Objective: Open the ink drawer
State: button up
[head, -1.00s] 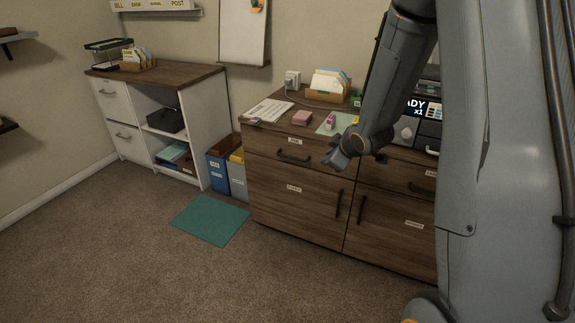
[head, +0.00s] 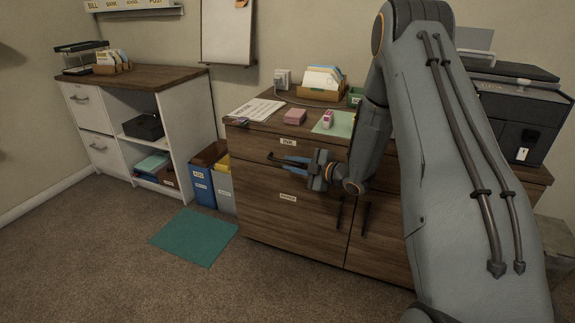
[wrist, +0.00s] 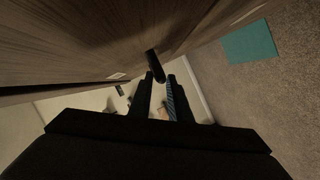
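The ink drawer (head: 252,147) is the upper left drawer of the brown wooden cabinet. It carries a small INK label and looks shut flush with the front. Its dark bar handle (head: 272,157) shows at its left end; my fingers cover the rest. My gripper (head: 286,164) is at the handle, reaching from the right. In the wrist view, the two fingers (wrist: 160,76) are apart, and the dark handle (wrist: 154,64) shows end-on at their tips, towards the left finger. I cannot tell whether they touch it.
Papers (head: 255,110), a pink block (head: 295,117) and an envelope box (head: 322,84) sit on top. A printer (head: 515,110) stands at right. A teal mat (head: 195,237) lies on open carpet.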

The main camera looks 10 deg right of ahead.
jog(key=shift+x, duration=1.3)
jog(key=shift+d, duration=0.1)
grip_shut()
